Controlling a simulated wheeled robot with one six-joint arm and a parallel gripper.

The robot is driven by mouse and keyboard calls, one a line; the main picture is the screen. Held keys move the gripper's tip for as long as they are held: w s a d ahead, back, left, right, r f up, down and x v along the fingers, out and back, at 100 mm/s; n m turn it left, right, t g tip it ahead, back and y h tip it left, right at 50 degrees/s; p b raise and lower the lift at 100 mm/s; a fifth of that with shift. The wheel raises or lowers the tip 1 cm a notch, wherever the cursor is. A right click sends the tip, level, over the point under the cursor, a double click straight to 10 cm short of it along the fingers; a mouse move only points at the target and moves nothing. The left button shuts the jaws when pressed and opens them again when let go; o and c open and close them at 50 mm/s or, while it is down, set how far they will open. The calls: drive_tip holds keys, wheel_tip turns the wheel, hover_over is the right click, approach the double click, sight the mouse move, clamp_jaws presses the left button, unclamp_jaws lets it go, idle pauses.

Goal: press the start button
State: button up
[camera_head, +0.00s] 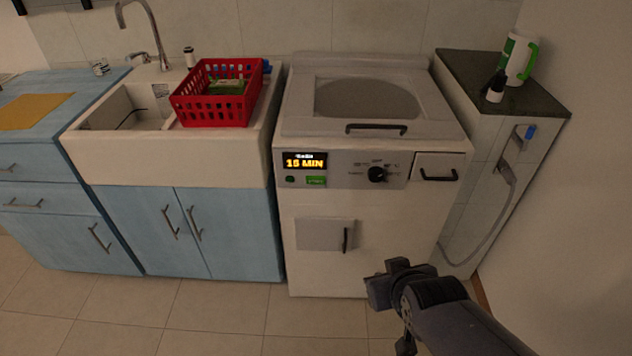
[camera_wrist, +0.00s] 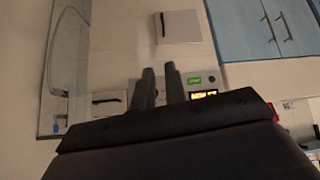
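The white washing machine (camera_head: 325,270) stands in the middle of the head view. Its front panel has a lit display (camera_head: 305,161) reading 15 MIN. Below the display is a green rectangular button (camera_head: 316,181), with a small round green light or button (camera_head: 290,179) to its left. In the wrist view, upside down, the green button (camera_wrist: 194,80) shows just right of my fingertips. My gripper (camera_head: 386,279) is in front of the machine, low and right of the button, touching nothing visible. In the wrist view my gripper (camera_wrist: 158,67) has a narrow gap between its fingers and is empty.
A black knob (camera_head: 377,174) and a drawer (camera_head: 437,167) are right of the button. A small door (camera_head: 325,233) is below. A sink with a red basket (camera_head: 215,112) is left. A dark-topped counter (camera_head: 478,72) is right. The tiled floor in front is clear.

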clamp_jaws()
idle(0.9)
